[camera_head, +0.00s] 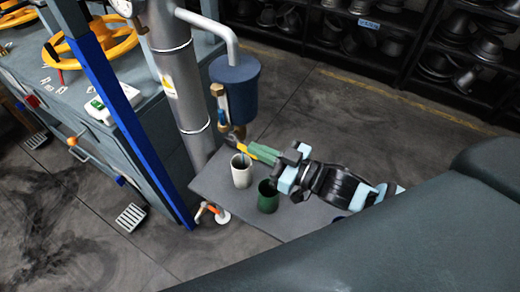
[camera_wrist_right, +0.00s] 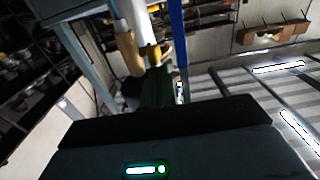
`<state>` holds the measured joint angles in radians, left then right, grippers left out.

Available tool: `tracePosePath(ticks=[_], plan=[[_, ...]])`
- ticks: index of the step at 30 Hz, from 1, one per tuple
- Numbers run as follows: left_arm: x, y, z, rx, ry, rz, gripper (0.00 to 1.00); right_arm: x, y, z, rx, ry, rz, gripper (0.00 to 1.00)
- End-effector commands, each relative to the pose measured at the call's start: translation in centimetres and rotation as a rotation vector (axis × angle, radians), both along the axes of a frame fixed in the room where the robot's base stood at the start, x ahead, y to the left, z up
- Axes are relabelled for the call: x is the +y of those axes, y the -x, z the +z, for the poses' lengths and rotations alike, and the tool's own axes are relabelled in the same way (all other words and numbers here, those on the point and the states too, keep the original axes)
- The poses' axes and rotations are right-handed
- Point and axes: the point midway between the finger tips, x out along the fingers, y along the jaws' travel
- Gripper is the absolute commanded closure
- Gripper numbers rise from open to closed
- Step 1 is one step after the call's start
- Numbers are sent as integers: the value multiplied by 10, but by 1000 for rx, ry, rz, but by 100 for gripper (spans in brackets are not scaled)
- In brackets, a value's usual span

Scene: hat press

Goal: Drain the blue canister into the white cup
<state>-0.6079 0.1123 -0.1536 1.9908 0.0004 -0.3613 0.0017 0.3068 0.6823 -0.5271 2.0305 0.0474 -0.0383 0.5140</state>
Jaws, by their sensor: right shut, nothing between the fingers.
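The blue canister (camera_head: 236,90) hangs from a light pipe beside a metal column, with brass fittings on its side and below. The white cup (camera_head: 241,172) stands upright on a grey plate (camera_head: 318,214), beneath the canister's lower outlet. My right gripper (camera_head: 253,147) has green fingers, shut with nothing between them, close to a yellow part just below the outlet. I cannot tell whether they touch. In the right wrist view, brass fittings (camera_wrist_right: 130,52) show near the dark fingertips (camera_wrist_right: 155,88). Whether liquid flows is too small to tell. My left gripper is out of view.
A dark green cup (camera_head: 267,198) stands on the plate right of the white cup, under my right wrist. A blue post (camera_head: 118,110) and a grey machine with yellow handwheels (camera_head: 105,42) stand at left. Shelves of dark metal forms (camera_head: 405,40) line the back.

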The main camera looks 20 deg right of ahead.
Motion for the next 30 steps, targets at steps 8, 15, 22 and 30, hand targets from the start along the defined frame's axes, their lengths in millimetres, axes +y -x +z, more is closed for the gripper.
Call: tracePosePath(ticks=[8, 15, 22, 30], plan=[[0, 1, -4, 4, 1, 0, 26, 0, 0, -4, -16, -17, -1, 100], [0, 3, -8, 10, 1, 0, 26, -1, 0, -6, -37, -30, -1, 100], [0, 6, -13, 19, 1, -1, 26, -1, 0, -9, -62, -51, -2, 100], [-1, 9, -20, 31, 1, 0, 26, 0, 1, -15, -102, -84, -2, 100]])
